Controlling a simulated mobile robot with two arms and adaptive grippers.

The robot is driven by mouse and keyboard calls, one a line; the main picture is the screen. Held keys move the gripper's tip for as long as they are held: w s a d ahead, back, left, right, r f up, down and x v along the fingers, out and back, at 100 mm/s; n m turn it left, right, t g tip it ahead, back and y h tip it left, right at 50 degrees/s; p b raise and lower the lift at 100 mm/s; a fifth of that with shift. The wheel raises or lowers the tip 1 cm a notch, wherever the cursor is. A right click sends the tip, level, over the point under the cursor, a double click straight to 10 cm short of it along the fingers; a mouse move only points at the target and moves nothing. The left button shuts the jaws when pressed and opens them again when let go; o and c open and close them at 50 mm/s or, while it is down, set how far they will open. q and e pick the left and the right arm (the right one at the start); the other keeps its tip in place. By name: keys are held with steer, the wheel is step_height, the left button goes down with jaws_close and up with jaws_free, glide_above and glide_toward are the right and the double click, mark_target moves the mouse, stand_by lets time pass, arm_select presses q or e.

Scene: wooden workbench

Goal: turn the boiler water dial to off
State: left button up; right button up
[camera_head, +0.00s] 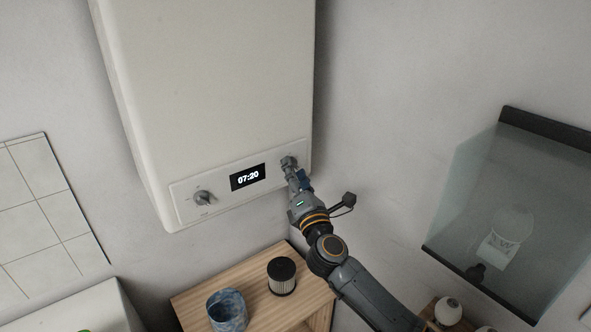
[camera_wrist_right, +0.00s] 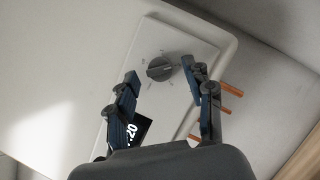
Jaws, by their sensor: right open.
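A white boiler (camera_head: 215,90) hangs on the wall, with a control panel along its lower front. The panel has a black display (camera_head: 248,177) reading 07:20, a left dial (camera_head: 204,198) and a right dial (camera_head: 288,162). My right gripper (camera_head: 292,170) is at the right dial and partly covers it in the head view. In the right wrist view, my right gripper (camera_wrist_right: 161,80) is open, its two fingers on either side of the grey right dial (camera_wrist_right: 160,68). A gap shows between the dial and the fingers. Labels are too small to read. My left gripper is not in view.
A wooden bench (camera_head: 250,292) below the boiler holds a blue patterned cup (camera_head: 227,310) and a black-topped cylinder (camera_head: 282,276). A glass-fronted case (camera_head: 510,215) is on the right. Copper pipes (camera_wrist_right: 230,90) show near the boiler in the right wrist view.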

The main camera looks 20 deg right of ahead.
steer(key=shift+w, duration=0.1)
jaws_close()
stand_by(0.3)
